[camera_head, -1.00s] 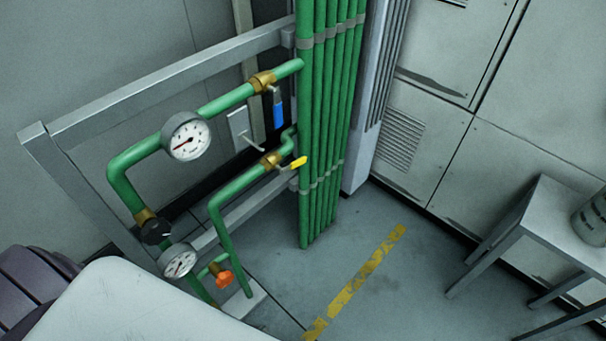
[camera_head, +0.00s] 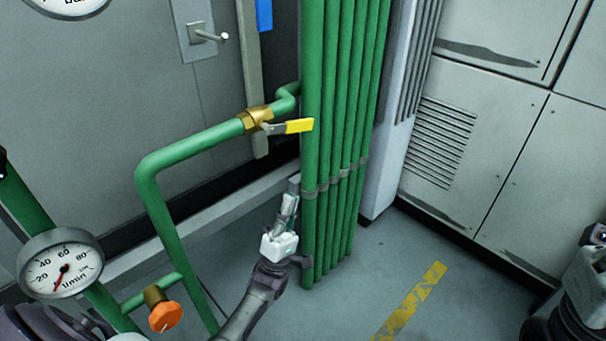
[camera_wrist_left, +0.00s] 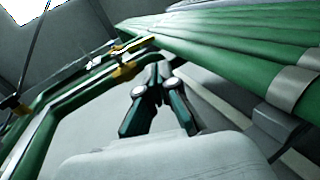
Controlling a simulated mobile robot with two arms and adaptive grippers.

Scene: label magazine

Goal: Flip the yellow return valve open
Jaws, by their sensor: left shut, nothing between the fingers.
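The yellow valve handle (camera_head: 299,126) sticks out to the right from a brass valve body (camera_head: 256,119) on the green branch pipe (camera_head: 195,144), its tip in front of the vertical green pipes. It also appears in the left wrist view (camera_wrist_left: 136,45), ahead of the fingers and slightly left. My left gripper (camera_head: 290,203) is below the handle, apart from it, pointing up beside the pipes. Its fingers are shut and empty, meeting at the tips in the left wrist view (camera_wrist_left: 159,74). Part of my right arm shows at the right edge; its fingers cannot be made out.
Vertical green pipes (camera_head: 330,230) stand close right of my left gripper. A blue handle (camera_head: 264,14) is above, partly cut off. A gauge (camera_head: 60,264) and an orange knob (camera_head: 165,316) are at lower left. Open floor (camera_head: 385,270) lies right of the pipes.

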